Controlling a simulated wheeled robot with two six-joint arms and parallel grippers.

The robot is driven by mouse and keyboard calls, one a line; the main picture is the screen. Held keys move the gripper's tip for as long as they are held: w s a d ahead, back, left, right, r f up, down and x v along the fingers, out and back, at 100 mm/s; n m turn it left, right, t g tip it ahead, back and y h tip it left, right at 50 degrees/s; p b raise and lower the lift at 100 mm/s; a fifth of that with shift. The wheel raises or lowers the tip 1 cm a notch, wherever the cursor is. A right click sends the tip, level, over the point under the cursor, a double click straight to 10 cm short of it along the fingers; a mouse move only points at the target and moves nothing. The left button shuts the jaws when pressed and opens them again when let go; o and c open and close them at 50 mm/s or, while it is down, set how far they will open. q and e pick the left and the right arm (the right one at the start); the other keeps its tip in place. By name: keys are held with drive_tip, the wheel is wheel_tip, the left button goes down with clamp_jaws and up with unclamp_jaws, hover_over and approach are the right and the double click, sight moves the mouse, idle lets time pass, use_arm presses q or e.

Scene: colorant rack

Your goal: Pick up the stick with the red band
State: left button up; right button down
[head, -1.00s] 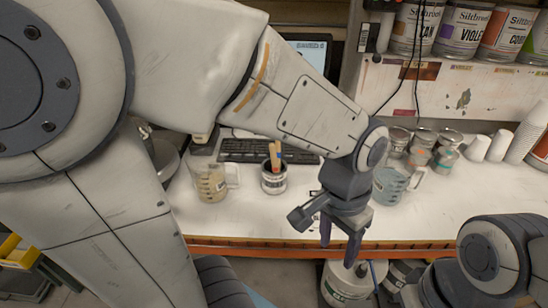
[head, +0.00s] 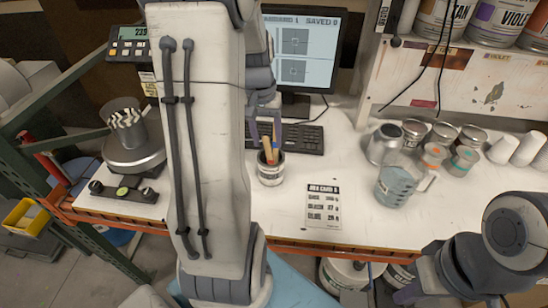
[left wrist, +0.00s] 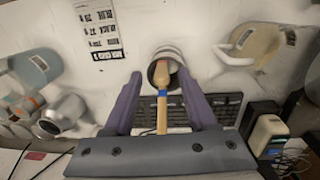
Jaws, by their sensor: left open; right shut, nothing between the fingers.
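A small open can (head: 270,174) holds several wooden sticks (head: 268,152) on the white bench. A reddish mark shows on a stick in the head view, but the sticks overlap. In the left wrist view, a stick with a blue band (left wrist: 162,93) stands out between my fingers, with a reddish-brown stick end (left wrist: 160,73) beyond it at the can's mouth. My left gripper (left wrist: 160,78) is open, its purple fingers either side of the sticks and apart from them. My arm partly hides it in the head view. My right gripper (head: 408,294) is shut and empty at the lower right, below the bench edge.
A keyboard (head: 300,138) and monitor (head: 300,60) stand behind the can. A printed card (head: 323,204) lies to its right, with a bluish beaker (head: 395,186) and small tins beyond.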

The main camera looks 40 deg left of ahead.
sight(268, 153)
use_arm(q)
drive_tip(key=shift+f, duration=0.8)
wheel_tip(268, 153, down, 4)
drive_tip(key=shift+w+f+p, duration=0.15)
drive_tip(key=shift+p, duration=0.75)
drive_tip(key=shift+d+f, duration=0.15)
drive_tip(key=shift+f, duration=0.3)
clamp_jaws()
